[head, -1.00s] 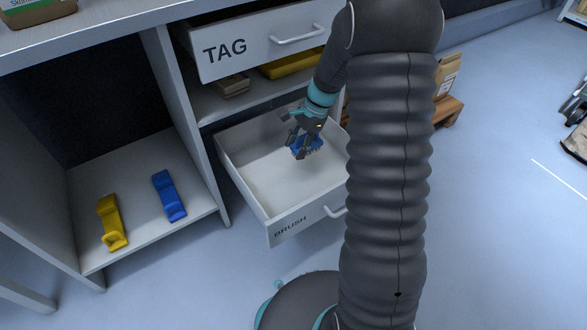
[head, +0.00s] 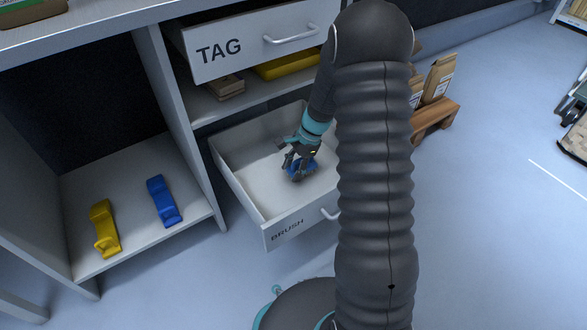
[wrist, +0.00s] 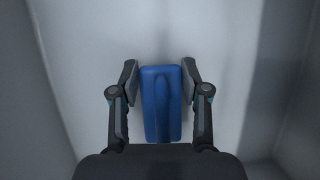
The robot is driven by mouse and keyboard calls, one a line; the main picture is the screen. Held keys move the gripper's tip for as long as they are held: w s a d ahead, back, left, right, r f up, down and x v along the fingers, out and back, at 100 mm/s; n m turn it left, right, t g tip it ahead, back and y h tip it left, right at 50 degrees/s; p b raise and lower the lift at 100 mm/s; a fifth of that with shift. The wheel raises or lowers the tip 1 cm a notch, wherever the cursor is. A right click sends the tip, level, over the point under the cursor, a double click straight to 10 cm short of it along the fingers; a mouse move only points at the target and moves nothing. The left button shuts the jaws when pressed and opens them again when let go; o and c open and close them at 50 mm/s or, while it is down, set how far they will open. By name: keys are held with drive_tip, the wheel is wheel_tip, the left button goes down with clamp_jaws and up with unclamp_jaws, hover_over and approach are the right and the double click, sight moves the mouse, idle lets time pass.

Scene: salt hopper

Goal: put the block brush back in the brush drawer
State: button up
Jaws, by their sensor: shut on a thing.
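The brush drawer (head: 286,231), labelled BRUSH, is pulled open below the TAG drawer in the head view. My gripper (head: 297,169) is down inside it, between its walls. The gripper is shut on the blue block brush (head: 302,172), which is mostly hidden behind the fingers in the head view. In the wrist view the blue block brush (wrist: 161,104) lies lengthwise between the two fingers (wrist: 160,85), with the pale drawer floor (wrist: 85,45) behind it. I cannot tell whether the brush touches the floor. The rest of the drawer looks empty.
The TAG drawer (head: 255,45) juts out above the brush drawer. A yellow piece (head: 104,228) and a blue piece (head: 164,202) lie on the left shelf. A wooden pallet with paper bags (head: 436,117) stands at the right.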

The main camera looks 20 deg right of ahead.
drive_tip(key=o, duration=1.2)
drive_tip(key=s+p+v, duration=0.1)
drive_tip(key=p+v, duration=0.2)
drive_tip(key=v, duration=0.9)
drive_tip(key=s+a+r+n+t+h, duration=0.1)
drive_tip(key=s+a+r+n, duration=0.15)
drive_tip(key=s+r, duration=0.4)
drive_tip(key=s+a+r+n+t+h, duration=0.2)
drive_tip(key=s+r+n, duration=0.2)
drive_tip(key=r, duration=0.5)
drive_tip(key=shift+s+a+r+n+t+h, duration=0.3)
drive_tip(key=shift+s+r+n+t, duration=0.7)
drive_tip(key=shift+s, duration=1.65)
drive_tip(key=shift+s+a+r+n+t+h, duration=0.2)
drive_tip(key=shift+s+a+r+n, duration=0.25)
drive_tip(key=shift+s+n, duration=1.7)
drive_tip(key=shift+s+a+r+n+t+h, duration=0.3)
drive_tip(key=shift+s+r+n+t, duration=0.35)
drive_tip(key=shift+s, duration=2.45)
drive_tip(key=shift+r, duration=0.15)
